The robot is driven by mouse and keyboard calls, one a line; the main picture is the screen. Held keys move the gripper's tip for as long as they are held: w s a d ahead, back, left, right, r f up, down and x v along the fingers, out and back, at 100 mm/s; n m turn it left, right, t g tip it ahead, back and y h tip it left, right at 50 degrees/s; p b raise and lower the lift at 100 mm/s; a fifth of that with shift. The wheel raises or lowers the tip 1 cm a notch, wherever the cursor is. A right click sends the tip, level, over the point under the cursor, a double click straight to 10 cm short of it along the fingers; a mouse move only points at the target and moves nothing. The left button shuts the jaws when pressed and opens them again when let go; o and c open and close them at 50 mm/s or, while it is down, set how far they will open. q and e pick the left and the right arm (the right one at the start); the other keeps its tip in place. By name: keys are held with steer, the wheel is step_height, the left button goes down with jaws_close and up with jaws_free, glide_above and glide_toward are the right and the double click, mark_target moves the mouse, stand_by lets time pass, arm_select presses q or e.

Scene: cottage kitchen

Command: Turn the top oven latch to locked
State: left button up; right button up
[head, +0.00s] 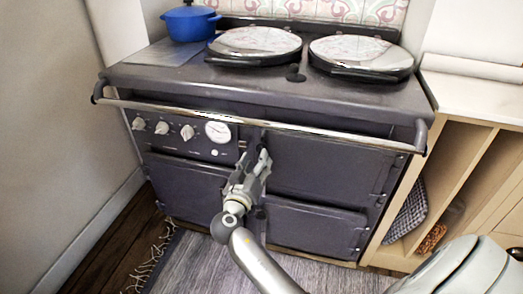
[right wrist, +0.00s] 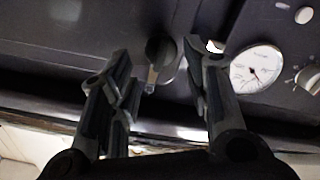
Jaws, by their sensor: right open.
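The dark grey range cooker (head: 330,112) fills the middle of the head view, with its top right oven door (head: 320,165) closed. My right gripper (head: 258,160) is in front of the door's left edge, below the chrome rail. In the right wrist view the top latch (right wrist: 160,52), a dark round knob with a short lighter lever, shows between the open, empty fingers (right wrist: 165,80). The fingers are on either side of it; contact cannot be told. In the head view the gripper largely hides the latch. My left gripper is out of view.
The chrome rail (head: 290,127) runs across the cooker front just above my gripper. A round dial (head: 218,131) and several white knobs are to the left. A blue pot (head: 190,22) stands on top. Wooden shelving (head: 470,170) is at right.

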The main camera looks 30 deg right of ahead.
mark_target(261, 149)
steer(key=x, duration=0.6)
steer(key=shift+w+d, duration=0.15)
steer(key=shift+w, duration=0.05)
steer(key=shift+c, duration=0.2)
steer(key=shift+f, duration=0.1)
jaws_close()
